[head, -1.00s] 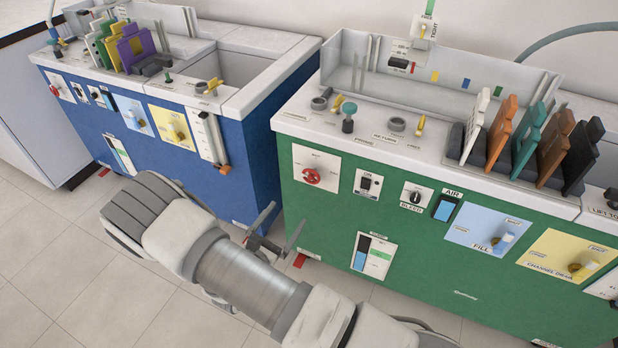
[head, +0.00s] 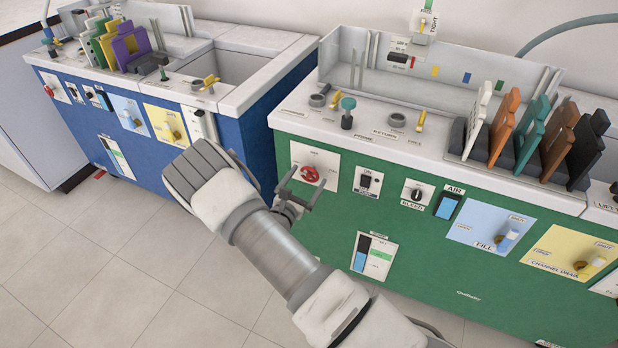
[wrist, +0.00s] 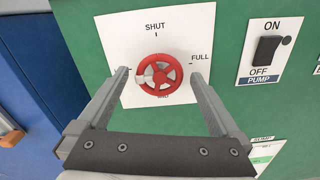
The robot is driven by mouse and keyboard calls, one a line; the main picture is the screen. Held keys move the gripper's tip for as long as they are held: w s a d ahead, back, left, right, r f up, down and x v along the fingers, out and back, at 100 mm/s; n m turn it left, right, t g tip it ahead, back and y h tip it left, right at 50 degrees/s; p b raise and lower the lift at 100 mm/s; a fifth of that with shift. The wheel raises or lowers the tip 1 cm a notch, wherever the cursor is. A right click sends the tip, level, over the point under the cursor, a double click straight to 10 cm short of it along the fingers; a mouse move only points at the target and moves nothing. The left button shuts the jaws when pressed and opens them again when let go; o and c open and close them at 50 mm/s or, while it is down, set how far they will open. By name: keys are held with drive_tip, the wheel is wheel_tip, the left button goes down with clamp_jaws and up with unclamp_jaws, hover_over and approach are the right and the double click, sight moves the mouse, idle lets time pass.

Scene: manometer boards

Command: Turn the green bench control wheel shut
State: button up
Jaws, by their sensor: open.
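The green bench (head: 330,225) stands at the right in the head view. Its control wheel is a small red handwheel (head: 311,174) on a white plate at the upper left of the front panel. In the wrist view the red wheel (wrist: 160,75) shows face on, with one pale mark on its left side. The plate (wrist: 190,40) reads SHUT at the top and FULL at the right; a lower label is partly hidden by the wheel. My gripper (wrist: 161,85) is open and empty. Its fingers appear either side of the wheel; I cannot tell whether they reach it.
A black PUMP switch (wrist: 268,49) sits right of the wheel. The BLEED knob (head: 416,195) and AIR switch (head: 447,206) are further right. A blue bench (head: 262,140) stands to the left. Tiled floor (head: 110,250) is clear in front.

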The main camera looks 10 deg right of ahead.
drive_tip(key=shift+x, duration=0.95)
drive_tip(key=shift+c, duration=0.2)
drive_tip(key=c, duration=1.3)
